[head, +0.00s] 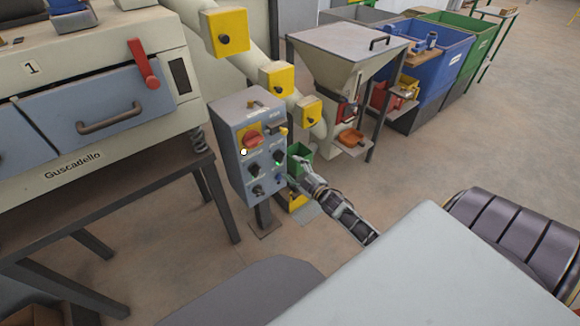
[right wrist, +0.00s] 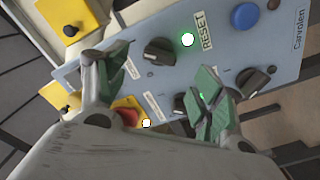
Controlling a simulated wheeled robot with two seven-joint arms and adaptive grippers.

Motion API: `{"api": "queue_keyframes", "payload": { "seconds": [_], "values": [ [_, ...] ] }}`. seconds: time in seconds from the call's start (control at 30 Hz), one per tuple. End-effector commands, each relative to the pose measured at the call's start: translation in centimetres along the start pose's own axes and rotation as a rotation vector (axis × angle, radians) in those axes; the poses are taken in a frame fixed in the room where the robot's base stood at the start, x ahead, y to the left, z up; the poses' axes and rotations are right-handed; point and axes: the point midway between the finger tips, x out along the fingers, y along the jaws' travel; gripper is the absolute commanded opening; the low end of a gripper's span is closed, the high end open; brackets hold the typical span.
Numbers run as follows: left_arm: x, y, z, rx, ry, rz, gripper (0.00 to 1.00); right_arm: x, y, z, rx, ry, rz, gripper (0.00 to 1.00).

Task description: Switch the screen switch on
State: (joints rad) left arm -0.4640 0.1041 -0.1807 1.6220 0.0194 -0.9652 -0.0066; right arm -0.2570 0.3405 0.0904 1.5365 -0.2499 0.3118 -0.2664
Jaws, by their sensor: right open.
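A grey-blue control box (head: 262,150) stands on a post in the head view. Its face carries a red-and-yellow rotary switch (head: 252,138), several black knobs and a blue button (right wrist: 244,16). I cannot read which knob is the screen switch. My right gripper (head: 297,172) is at the box's right side, in front of the panel. In the right wrist view its green-padded fingers (right wrist: 165,62) are spread, with a black knob (right wrist: 160,50) between their tips in the picture; contact is not clear. A green lamp (right wrist: 187,40) and a white lamp (right wrist: 146,123) are lit. My left gripper is out of view.
A cream machine with a drawer (head: 95,100) stands on a dark table (head: 120,205) at left. Yellow boxes (head: 277,79) sit on a pipe behind the control box. A hopper (head: 340,60) and blue and green bins (head: 470,35) stand at the back.

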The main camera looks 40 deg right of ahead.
Motion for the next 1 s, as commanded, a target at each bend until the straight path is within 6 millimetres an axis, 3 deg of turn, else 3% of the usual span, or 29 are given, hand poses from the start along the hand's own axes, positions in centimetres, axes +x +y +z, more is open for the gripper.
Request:
{"api": "queue_keyframes", "payload": {
  "seconds": [0.5, 1.0],
  "values": [
    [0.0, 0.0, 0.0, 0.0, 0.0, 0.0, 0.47, -4.3, -0.1, 0.0, 0.002, -0.001, -0.001, 0.68],
    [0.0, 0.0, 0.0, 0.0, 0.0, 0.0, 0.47, -4.9, -0.1, 0.0, 0.001, -0.001, 0.0, 0.68]
  ]
}}
